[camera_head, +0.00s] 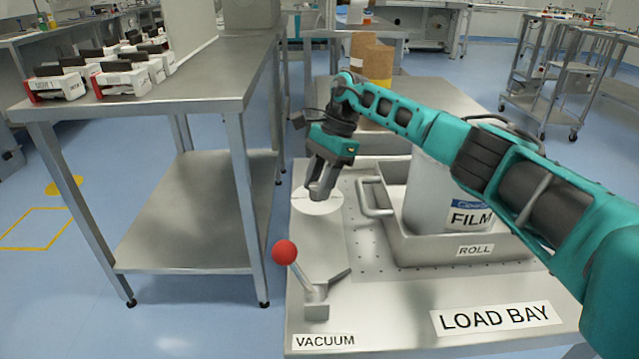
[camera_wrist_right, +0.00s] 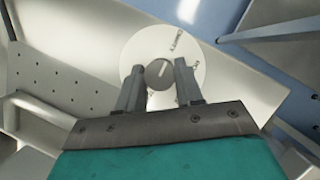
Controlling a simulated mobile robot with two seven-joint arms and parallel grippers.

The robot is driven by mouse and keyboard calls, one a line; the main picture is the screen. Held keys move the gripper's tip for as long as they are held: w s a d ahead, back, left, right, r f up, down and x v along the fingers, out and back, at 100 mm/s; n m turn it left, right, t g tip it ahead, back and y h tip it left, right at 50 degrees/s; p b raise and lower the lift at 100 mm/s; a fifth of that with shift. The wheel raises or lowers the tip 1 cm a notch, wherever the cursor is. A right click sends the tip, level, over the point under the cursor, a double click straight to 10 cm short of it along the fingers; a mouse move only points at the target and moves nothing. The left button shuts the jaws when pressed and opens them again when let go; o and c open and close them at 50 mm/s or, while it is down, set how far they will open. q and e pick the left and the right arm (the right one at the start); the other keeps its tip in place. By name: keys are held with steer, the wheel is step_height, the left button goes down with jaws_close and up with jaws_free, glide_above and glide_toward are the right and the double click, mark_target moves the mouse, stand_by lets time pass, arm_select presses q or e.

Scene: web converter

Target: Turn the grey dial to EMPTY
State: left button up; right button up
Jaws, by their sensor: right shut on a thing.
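The grey dial (camera_wrist_right: 158,73) is a round knob at the middle of a white disc (camera_wrist_right: 141,48) with small lettering around it. A light line on the knob points up and slightly right in the right wrist view, roughly towards a word on the disc that is too small to read surely. My right gripper (camera_wrist_right: 160,80) has one finger on each side of the knob and is shut on it. In the head view, my right gripper (camera_head: 318,192) points down onto the white disc (camera_head: 317,204) and hides most of the knob. My left gripper is not in view.
A red-knobbed lever (camera_head: 284,252) stands in front of the disc, by a VACUUM label (camera_head: 324,341). A metal tray (camera_head: 440,247) marked ROLL, with a FILM container (camera_head: 432,195), is to the right. A steel table (camera_head: 190,95) with white-and-black boxes (camera_head: 122,75) stands left.

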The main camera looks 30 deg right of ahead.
steer(key=o, duration=1)
steer(key=p+v, duration=0.2)
steer(key=v, duration=1.1)
steer(key=shift+s+a+p, duration=0.1)
steer(key=shift+p, duration=0.25)
